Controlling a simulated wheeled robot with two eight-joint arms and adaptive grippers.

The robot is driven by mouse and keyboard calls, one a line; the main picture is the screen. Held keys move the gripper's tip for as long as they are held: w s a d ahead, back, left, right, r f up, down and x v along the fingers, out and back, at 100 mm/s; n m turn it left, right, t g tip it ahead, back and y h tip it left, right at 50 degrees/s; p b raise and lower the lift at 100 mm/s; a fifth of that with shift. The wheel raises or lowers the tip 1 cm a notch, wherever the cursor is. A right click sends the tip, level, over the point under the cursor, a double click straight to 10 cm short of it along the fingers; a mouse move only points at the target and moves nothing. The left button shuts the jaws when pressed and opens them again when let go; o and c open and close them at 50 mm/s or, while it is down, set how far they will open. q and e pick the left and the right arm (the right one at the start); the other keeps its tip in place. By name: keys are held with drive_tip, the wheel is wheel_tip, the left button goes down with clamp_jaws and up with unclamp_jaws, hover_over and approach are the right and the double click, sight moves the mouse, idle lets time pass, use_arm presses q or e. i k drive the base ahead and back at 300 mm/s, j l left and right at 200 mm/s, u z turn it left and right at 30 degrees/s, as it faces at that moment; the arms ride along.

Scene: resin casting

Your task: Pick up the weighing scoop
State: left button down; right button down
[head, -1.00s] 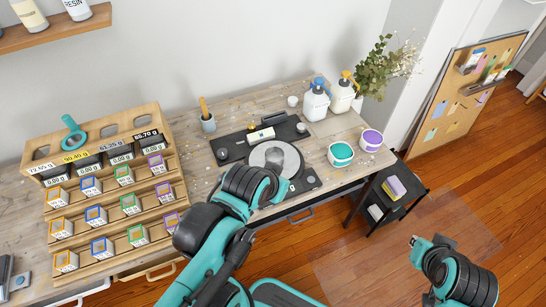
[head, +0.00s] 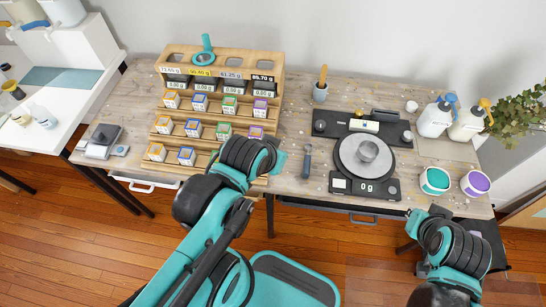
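A small dark grey scoop-like tool (head: 307,161) lies on the wooden workbench (head: 325,195), left of the black scale; I take it to be the weighing scoop. My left gripper (head: 279,160) is mostly hidden behind its own wrist; a teal part shows just left of the tool, with a gap between them in the picture. My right gripper (head: 411,214) is near the bench's front edge, below the teal-labelled tub, and its fingers are too small to read.
A wooden rack (head: 275,90) with small boxes stands to the left. White tubs with teal (head: 435,181) and purple (head: 475,183) tops, and pump bottles (head: 435,118), stand right. Bare bench surrounds the tool.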

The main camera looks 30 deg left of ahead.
sight(308, 148)
drive_tip(key=u, duration=0.5)
drive_tip(key=k+l+z, duration=0.1)
drive_tip(key=l, duration=0.3)
drive_tip(key=k+l+z, duration=0.1)
drive_tip(key=l, duration=0.3)
drive_tip(key=l+z, duration=0.15)
drive_tip(key=l, duration=0.25)
